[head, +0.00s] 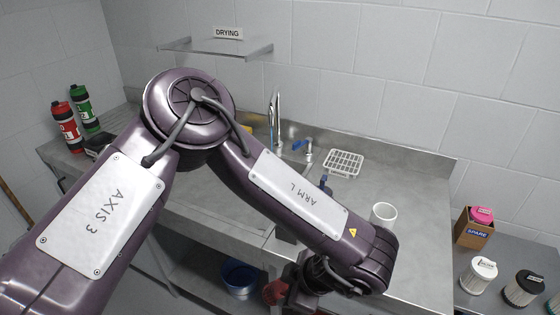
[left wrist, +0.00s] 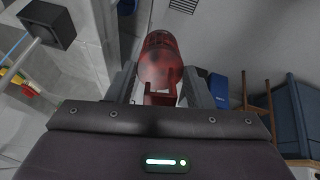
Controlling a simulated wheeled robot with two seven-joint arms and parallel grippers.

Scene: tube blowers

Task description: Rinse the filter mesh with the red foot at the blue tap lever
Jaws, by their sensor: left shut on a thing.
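My left gripper (head: 300,285) hangs at the counter's front edge, low in the head view. In the left wrist view the left gripper (left wrist: 160,88) is shut on a red cylindrical piece (left wrist: 158,60), which looks like the filter mesh with the red foot; a red bracket-like part lies between the fingers. Its far end is hard to make out. The chrome tap (head: 274,112) stands at the back of the counter. A blue lever (head: 308,148) is right of it, and another blue part (head: 325,182) shows nearer, partly behind my arm. The sink is mostly hidden by my arm. My right gripper is not in view.
A white rack (head: 343,163) and a white cup (head: 383,213) stand on the counter. Red (head: 66,125) and green (head: 85,107) bottles are at the left. A SPARE box (head: 474,228) and filters (head: 478,275) stand at right. A blue bucket (head: 240,274) sits below.

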